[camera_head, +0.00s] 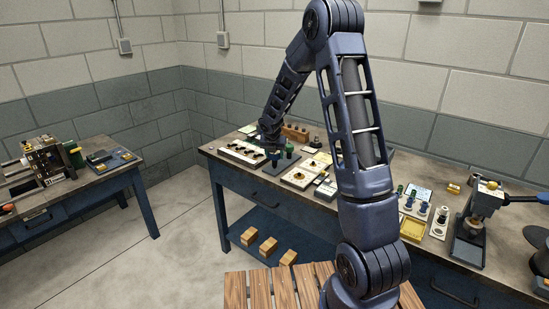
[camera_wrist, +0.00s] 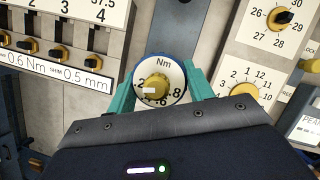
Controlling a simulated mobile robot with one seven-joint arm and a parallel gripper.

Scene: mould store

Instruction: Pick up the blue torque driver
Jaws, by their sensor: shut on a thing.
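In the wrist view, my gripper (camera_wrist: 160,84) has its two teal fingers closed on either side of a round driver head. This is the blue torque driver (camera_wrist: 176,66), with a blue rim, a white dial marked Nm and a gold knob in the middle. Its lower shaft is hidden below the head. In the head view, my gripper (camera_head: 269,143) is low over the left part of the long bench, and the held driver is too small to make out clearly. Whether the driver is clear of its holder, I cannot tell.
A white panel with gold knobs (camera_wrist: 54,50) lies left of the gripper in the wrist view. Two dial boxes (camera_wrist: 278,22) (camera_wrist: 243,90) lie right. The long bench (camera_head: 222,148) also carries a yellow tray (camera_head: 412,229) and a press (camera_head: 481,207) at right.

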